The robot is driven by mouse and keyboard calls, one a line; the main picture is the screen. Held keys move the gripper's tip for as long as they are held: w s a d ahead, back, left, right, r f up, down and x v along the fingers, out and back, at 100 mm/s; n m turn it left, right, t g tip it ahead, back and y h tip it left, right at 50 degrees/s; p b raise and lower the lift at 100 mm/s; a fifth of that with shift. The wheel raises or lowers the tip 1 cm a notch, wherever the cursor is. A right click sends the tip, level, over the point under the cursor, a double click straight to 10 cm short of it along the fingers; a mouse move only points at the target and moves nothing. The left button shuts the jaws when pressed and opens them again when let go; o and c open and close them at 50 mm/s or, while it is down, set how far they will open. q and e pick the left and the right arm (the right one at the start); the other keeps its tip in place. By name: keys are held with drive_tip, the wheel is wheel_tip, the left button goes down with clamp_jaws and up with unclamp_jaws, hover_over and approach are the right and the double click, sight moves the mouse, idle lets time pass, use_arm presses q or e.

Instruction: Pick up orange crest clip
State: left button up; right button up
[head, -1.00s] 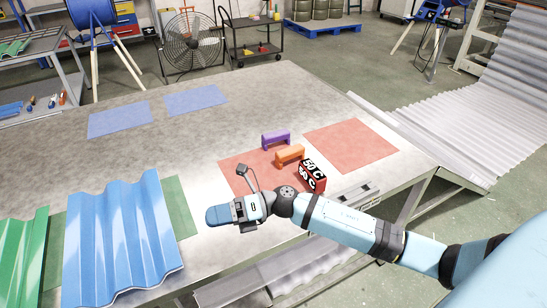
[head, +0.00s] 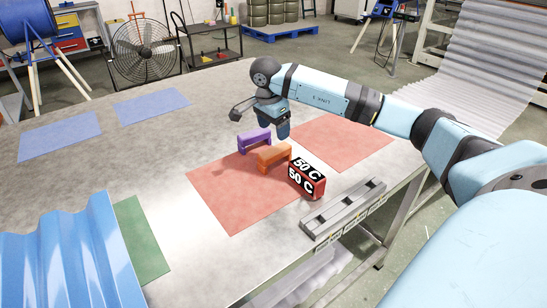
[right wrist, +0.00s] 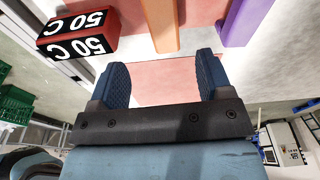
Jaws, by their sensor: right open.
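The orange crest clip (head: 273,155) stands upright like a small bridge on the left red mat (head: 228,203). In the right wrist view the orange clip (right wrist: 161,24) shows as a bar beyond the gap between the fingers. My right gripper (head: 283,131) points down just behind the orange clip, apart from it. In the right wrist view my right gripper (right wrist: 162,65) has its two blue fingers wide apart with nothing between them. My left gripper is out of view.
A purple clip (head: 254,138) stands close behind the orange one. A black and red "50 C" block (head: 307,178) sits close in front to the right. A grey metal rail (head: 345,208) lies near the table edge. Blue corrugated sheet (head: 65,260) is at lower left.

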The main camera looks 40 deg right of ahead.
sight(275, 149)
drive_tip(key=f, duration=0.3)
drive_tip(key=f+b, duration=0.1)
drive_tip(key=f, duration=0.2)
drive_tip(key=d+f, duration=0.1)
drive_tip(key=f, duration=0.2)
drive_tip(key=shift+w, duration=0.2)
drive_tip(key=shift+f, duration=0.3)
idle(0.3)
drive_tip(key=c, duration=1.1)
